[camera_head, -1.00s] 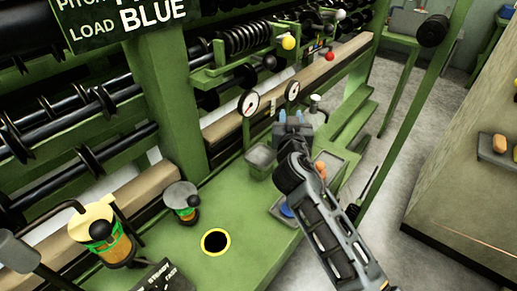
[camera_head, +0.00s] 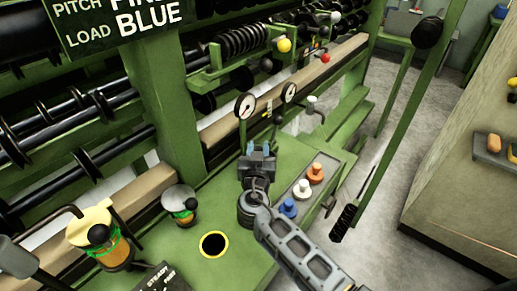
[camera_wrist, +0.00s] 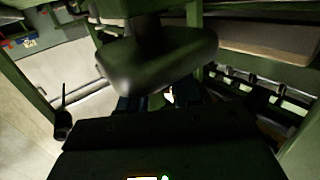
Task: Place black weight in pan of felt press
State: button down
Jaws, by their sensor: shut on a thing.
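My gripper (camera_head: 259,150) is in the middle of the head view, over the green bench, below the two gauges. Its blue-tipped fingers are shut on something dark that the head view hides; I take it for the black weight. In the wrist view, a large dark block with rounded corners (camera_wrist: 155,62) fills the space just past the fingers, with a stem above it. I cannot tell whether that block is the weight or part of the press. The small grey pan beneath the gauges is hidden behind my gripper in the head view.
A tray (camera_head: 298,196) on the bench's right holds a blue weight (camera_head: 288,207), an orange one (camera_head: 314,174) and a white one (camera_head: 302,188). Left of my gripper are a yellow-rimmed hole (camera_head: 214,244) and a grey-topped canister (camera_head: 181,203). A green post (camera_head: 385,130) stands to the right.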

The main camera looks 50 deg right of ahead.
jog(key=shift+f, duration=0.1)
jog(key=c, duration=0.8)
grip_release()
jog(key=shift+s+a, duration=0.15)
jog(key=shift+a, duration=0.1)
jog(key=b+v, duration=0.2)
jog(key=v, duration=0.9)
jog(key=shift+s+a+b, duration=0.1)
jog(key=shift+s+b, duration=0.05)
jog(key=shift+b, duration=0.25)
